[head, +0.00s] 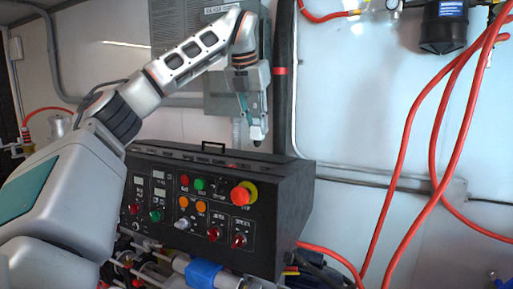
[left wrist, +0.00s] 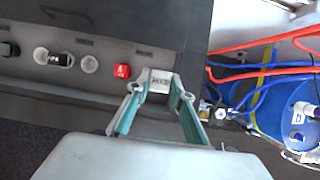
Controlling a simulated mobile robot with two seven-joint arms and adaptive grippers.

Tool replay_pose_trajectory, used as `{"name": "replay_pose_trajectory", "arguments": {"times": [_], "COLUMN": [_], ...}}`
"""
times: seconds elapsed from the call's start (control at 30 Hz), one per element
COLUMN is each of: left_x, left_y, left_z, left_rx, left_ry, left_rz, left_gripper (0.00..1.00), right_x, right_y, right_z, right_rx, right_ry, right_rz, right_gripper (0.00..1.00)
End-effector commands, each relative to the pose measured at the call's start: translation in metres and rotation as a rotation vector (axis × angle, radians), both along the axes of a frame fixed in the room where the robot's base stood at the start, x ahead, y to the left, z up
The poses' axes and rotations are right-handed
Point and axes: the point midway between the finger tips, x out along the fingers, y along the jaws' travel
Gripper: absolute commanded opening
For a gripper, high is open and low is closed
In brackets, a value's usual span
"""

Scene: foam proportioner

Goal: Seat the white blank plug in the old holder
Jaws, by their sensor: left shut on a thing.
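In the head view my left gripper (head: 257,137) points down just above the right part of the black console's (head: 292,190) top. In the left wrist view its teal fingers (left wrist: 161,92) close on a small pale piece (left wrist: 160,80) with dark marks. I cannot tell for sure that this is the white blank plug, nor whether it touches the console. A row on the surface beside it holds a whitish round cap (left wrist: 90,64), a red square piece (left wrist: 122,71) and a dark selector (left wrist: 53,58). I cannot make out which is the old holder. My right gripper is not in view.
A grey wall box (head: 215,90) stands close behind my left gripper. A yellow and red stop button (head: 244,193) sticks out of the console front. Red hoses (head: 405,150) hang at the right. A blue drum (left wrist: 295,110) and hoses lie right of the fingers.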

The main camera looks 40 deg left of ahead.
Motion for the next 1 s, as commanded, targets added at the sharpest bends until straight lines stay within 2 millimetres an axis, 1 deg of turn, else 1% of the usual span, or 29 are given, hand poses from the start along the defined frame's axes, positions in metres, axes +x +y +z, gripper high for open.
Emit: {"name": "replay_pose_trajectory", "arguments": {"times": [0.03, 0.2, 0.57, 0.8, 1.0], "left_x": [0.0, 0.0, 0.0, 0.0, 0.0], "left_y": [-0.001, -0.001, -0.001, 0.0, 0.0], "left_z": [0.014, 0.042, 0.071, 0.098, 0.114], "left_rx": [0.0, 0.0, 0.0, 0.0, 0.0], "left_ry": [-0.004, -0.003, -0.001, -0.001, -0.001], "left_rz": [0.003, 0.003, 0.001, 0.002, 0.003], "left_gripper": [0.0, 0.0, 0.0, 0.0, 0.0], "right_x": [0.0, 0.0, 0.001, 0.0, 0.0], "right_y": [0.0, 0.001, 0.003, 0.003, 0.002], "right_z": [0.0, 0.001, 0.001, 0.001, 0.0], "right_rx": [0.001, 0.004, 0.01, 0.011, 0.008], "right_ry": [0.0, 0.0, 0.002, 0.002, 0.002], "right_rz": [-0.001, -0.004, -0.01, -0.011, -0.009], "right_gripper": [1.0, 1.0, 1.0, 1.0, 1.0]}}
